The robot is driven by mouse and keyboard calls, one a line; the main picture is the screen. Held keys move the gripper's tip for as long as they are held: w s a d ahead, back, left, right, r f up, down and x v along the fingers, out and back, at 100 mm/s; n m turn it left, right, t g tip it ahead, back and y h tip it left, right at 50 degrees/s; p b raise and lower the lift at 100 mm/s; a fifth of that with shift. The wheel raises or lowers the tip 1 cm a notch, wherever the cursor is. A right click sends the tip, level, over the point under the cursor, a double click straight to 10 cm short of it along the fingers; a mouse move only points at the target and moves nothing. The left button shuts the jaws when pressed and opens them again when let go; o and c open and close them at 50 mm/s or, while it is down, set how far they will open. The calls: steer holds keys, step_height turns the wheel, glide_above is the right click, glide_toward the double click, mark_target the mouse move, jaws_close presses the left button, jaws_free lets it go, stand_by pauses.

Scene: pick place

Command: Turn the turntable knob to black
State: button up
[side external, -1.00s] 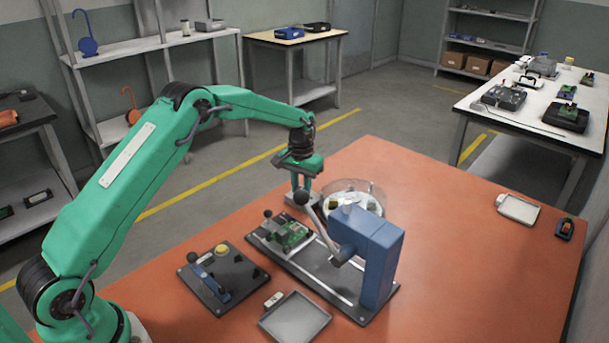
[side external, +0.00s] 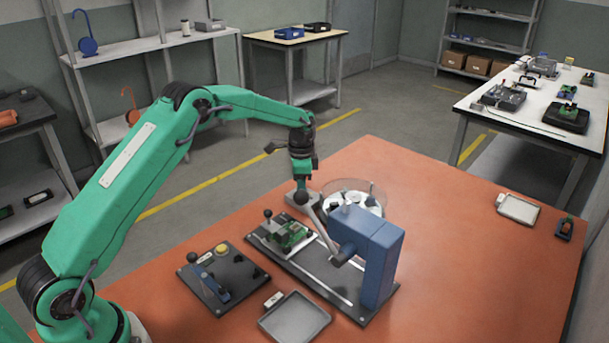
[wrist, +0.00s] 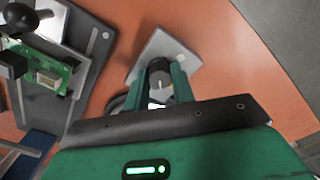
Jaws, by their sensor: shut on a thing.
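The turntable (side external: 354,196) is a round clear-walled dish with pale discs, behind the blue press on the orange table. My gripper (side external: 301,188) points down just left of it. In the wrist view, my two green fingers (wrist: 161,78) are shut on a dark grey round knob (wrist: 158,88) with a pale pointer line. The knob stands on a light grey base plate (wrist: 188,59). In the side view, my gripper hides the knob. I cannot see a black mark or which setting the pointer faces.
A switch panel (side external: 222,275) and a grey tray (side external: 295,318) are nearer. The table's right side is mostly clear.

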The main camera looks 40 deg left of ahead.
steer(key=shift+r+m, duration=0.1)
steer(key=shift+m, duration=1.4)
steer(key=o, duration=1)
steer(key=shift+r, duration=3.85)
steer(key=shift+r, duration=0.1)
